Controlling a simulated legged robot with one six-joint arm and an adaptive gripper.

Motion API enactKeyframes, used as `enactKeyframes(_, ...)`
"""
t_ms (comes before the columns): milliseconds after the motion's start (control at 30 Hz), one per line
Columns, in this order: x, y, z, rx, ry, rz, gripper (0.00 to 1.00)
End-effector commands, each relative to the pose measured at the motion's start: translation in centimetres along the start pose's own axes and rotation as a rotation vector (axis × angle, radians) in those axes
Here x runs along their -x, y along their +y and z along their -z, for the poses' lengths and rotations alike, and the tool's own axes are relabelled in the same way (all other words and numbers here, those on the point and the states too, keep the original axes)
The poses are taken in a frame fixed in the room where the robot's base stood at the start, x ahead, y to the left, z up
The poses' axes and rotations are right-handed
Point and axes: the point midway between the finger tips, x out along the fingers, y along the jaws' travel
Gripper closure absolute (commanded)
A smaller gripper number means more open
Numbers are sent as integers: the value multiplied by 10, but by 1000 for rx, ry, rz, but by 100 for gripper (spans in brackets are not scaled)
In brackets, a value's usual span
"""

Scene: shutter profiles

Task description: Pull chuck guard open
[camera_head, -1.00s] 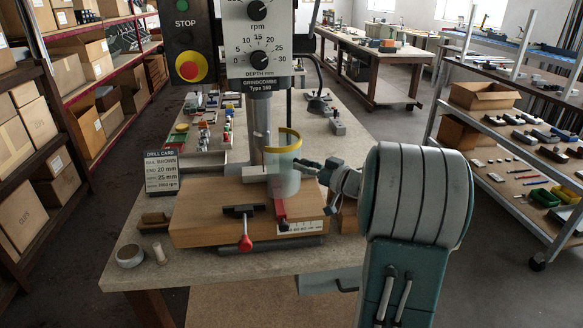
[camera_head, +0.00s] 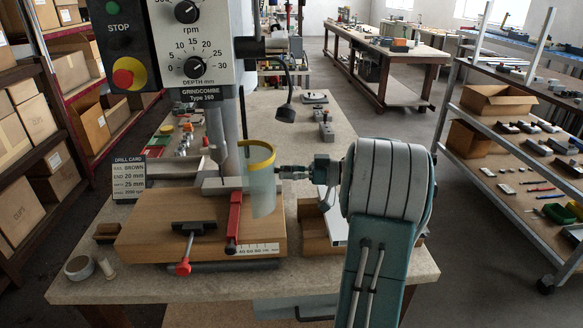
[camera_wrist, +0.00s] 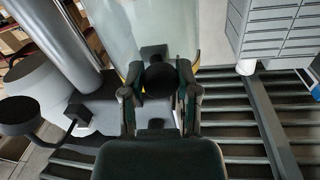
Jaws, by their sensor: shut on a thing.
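The chuck guard (camera_head: 262,192) is a clear curved shield with a yellow top rim. It stands to the right of the drill chuck (camera_head: 217,140), which is in plain view beside it. My gripper (camera_head: 283,172) reaches in from the right at the guard's right side. In the wrist view my gripper (camera_wrist: 158,88) has its two fingers around a dark round knob (camera_wrist: 160,78) on the guard. The clear shield (camera_wrist: 150,30) rises just beyond the knob.
A wooden board (camera_head: 160,235) lies under the drill, with a red-handled clamp (camera_head: 234,218) and a red-knobbed clamp (camera_head: 190,240) on it. A drill card (camera_head: 129,178) stands at left. A tape roll (camera_head: 80,268) lies at the bench's front left. Shelving (camera_head: 500,150) stands at right.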

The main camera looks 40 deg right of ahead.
Motion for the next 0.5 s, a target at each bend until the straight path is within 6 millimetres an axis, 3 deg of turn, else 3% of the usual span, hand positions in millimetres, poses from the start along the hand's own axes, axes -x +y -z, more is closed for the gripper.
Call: enactKeyframes(500, 3, 2, 0, 1, 4, 12, 100)
